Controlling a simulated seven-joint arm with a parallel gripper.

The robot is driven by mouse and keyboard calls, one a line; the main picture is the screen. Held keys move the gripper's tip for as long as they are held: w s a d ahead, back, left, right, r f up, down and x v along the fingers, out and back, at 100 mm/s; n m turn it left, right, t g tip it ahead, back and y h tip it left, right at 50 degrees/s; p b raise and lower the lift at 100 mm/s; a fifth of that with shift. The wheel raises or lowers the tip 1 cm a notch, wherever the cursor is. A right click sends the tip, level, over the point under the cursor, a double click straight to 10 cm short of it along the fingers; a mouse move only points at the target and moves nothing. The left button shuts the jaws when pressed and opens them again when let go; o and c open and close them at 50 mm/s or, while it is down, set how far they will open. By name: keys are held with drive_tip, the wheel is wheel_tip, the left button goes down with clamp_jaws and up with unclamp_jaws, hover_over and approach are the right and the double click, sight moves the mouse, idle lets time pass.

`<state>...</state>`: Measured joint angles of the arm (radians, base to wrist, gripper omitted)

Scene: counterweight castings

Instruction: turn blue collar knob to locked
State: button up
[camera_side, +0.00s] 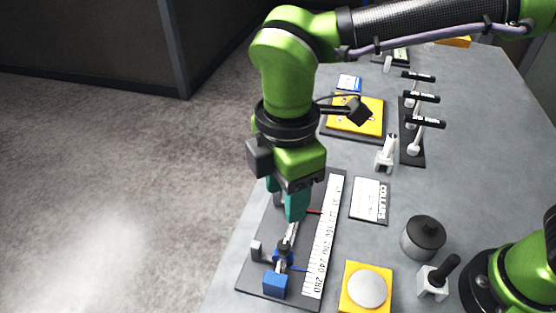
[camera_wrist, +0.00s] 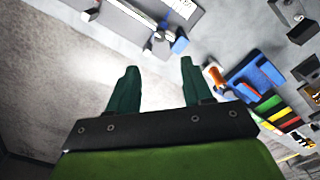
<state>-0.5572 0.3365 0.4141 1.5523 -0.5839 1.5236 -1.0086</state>
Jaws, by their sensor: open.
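In the side view, a blue collar (camera_side: 281,258) sits on a slim rod on a dark board (camera_side: 262,232), near the rod's front end. A small dark knob (camera_side: 284,245) shows at the collar; its turn position is too small to read. A blue pointer (camera_side: 298,268) reaches from the collar toward a white scale (camera_side: 324,240). My gripper (camera_side: 287,205) has teal fingers pointing down over the rod, behind the collar in the picture and apart from it. The wrist view shows my gripper (camera_wrist: 160,66) with its fingers spread and nothing between them.
A blue block (camera_side: 275,284) stands at the board's front end. A red pointer (camera_side: 314,211) shows beside my fingers. A collars card (camera_side: 369,201), a dark-topped grey cylinder (camera_side: 423,238) and a yellow pad with a pale disc (camera_side: 367,289) lie right of the board.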

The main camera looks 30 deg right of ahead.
wheel_tip(320, 180, up, 4)
drive_tip(key=shift+f, duration=0.1)
idle(0.4)
drive_tip(key=s+d+m+t+y, duration=0.1)
drive_tip(key=s+d+m+t, duration=0.1)
drive_tip(key=d+m, duration=0.9)
drive_tip(key=s+d+m+t+y, duration=0.1)
drive_tip(key=d+m+t, duration=0.4)
drive_tip(key=d+m, duration=0.5)
drive_tip(key=d, duration=0.8)
drive_tip(key=shift+s+d+m, duration=0.3)
drive_tip(key=shift+s+m, duration=0.05)
drive_tip(key=shift+m, duration=0.05)
